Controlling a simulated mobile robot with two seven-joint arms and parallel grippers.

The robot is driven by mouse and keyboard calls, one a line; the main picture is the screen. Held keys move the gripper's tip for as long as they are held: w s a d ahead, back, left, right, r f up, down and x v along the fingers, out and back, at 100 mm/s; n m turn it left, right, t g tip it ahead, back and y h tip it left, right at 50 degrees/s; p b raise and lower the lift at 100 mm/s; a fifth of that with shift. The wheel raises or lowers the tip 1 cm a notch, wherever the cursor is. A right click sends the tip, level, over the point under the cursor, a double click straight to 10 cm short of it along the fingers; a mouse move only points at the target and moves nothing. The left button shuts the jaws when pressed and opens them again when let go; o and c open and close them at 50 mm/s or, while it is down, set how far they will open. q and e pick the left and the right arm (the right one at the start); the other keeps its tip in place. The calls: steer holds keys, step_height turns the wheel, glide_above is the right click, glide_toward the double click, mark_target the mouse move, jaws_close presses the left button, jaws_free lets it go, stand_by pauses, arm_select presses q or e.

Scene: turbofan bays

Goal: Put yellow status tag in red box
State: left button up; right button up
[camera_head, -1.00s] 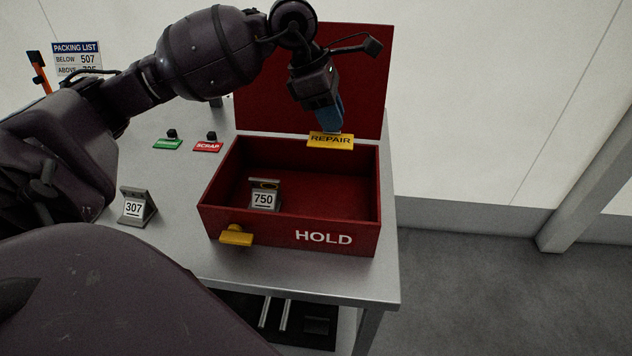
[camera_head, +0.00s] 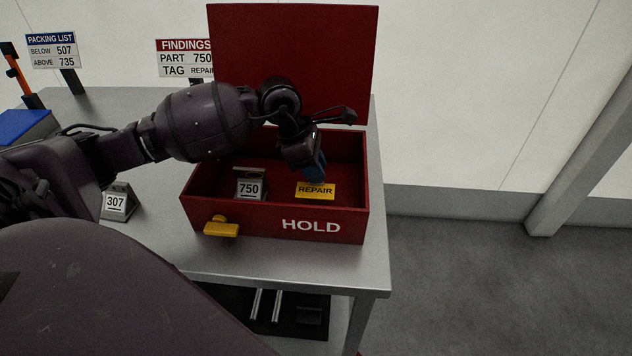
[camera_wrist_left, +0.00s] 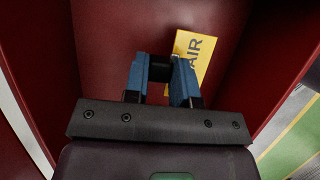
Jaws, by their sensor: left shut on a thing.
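The yellow status tag (camera_head: 315,190), marked REPAIR, is inside the open red box (camera_head: 275,222), marked HOLD, in its right half. It also shows in the wrist view (camera_wrist_left: 196,52), just beyond the fingers. My left gripper (camera_head: 317,177) reaches down into the box and is shut on the tag; its blue fingers (camera_wrist_left: 160,70) show in the wrist view. I cannot tell whether the tag touches the box floor. My right gripper is not in view.
A grey part labelled 750 (camera_head: 249,186) stands in the box, left of the tag. The raised red lid (camera_head: 300,50) is behind.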

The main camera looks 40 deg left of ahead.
arm_select(q)
steer(key=shift+f, duration=2.05)
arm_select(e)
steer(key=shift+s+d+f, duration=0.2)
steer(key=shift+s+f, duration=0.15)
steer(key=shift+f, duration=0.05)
arm_select(q)
steer(key=shift+f+b, duration=0.2)
steer(key=shift+b, duration=0.15)
steer(key=o, duration=0.9)
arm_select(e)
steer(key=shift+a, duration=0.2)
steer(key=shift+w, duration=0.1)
